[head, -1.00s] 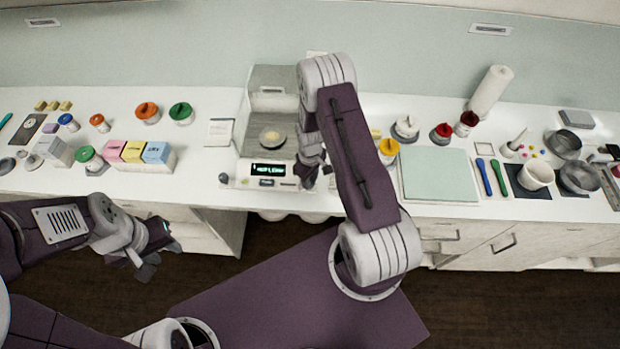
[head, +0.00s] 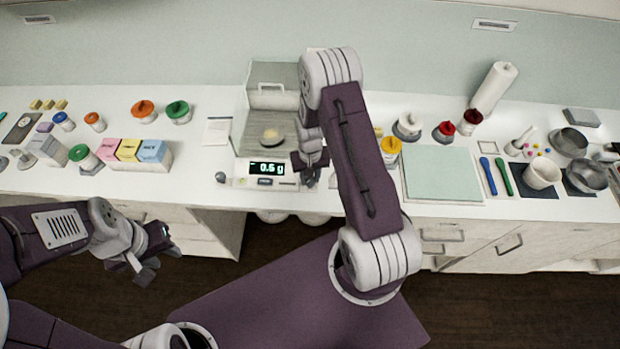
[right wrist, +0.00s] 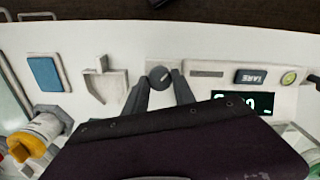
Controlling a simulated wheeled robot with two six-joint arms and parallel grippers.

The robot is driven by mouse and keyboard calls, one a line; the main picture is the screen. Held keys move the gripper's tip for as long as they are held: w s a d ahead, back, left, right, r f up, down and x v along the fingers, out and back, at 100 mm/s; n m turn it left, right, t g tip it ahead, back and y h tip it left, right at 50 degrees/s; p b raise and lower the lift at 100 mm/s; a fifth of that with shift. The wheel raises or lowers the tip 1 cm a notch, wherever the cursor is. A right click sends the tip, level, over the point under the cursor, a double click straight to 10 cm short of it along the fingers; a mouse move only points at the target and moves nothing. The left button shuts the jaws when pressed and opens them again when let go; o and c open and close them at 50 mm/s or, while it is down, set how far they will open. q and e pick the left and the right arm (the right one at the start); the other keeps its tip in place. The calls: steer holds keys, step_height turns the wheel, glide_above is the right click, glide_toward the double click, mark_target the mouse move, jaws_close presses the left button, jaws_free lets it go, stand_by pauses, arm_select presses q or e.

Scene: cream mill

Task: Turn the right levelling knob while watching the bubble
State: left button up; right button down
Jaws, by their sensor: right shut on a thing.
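The balance (head: 232,165) stands on the counter with a glass-sided chamber and a small dish (head: 271,136) inside. Its display (head: 266,168) reads 0.6 g in green. The right levelling knob (right wrist: 159,76) is a grey round knob with a dark slot, at the balance's front right. My right gripper (right wrist: 161,85) is shut on this knob, one finger on each side. The round yellow-green bubble level (right wrist: 290,77) is near the TARE button (right wrist: 251,77); the bubble's exact place is too small to tell. My left gripper (head: 158,262) is open and empty, in front of the counter.
Ingredient boxes (head: 128,152) and lidded jars stand left of the balance. A yellow-lidded jar (head: 390,147) and a pale green mat (head: 440,172) lie to the right. In the right wrist view, a white scoop-shaped piece (right wrist: 104,84) and a blue block (right wrist: 45,74) are beside the knob.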

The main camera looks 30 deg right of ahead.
mark_target(310, 179)
steer(key=shift+m, duration=0.6)
steer(key=c, duration=1)
jaws_free()
steer(key=shift+c, duration=0.2)
step_height(310, 179, up, 8)
steer(key=b, duration=0.2)
steer(key=shift+r+b, duration=0.1)
steer(key=shift+b, duration=0.25)
steer(key=shift+r, duration=0.45)
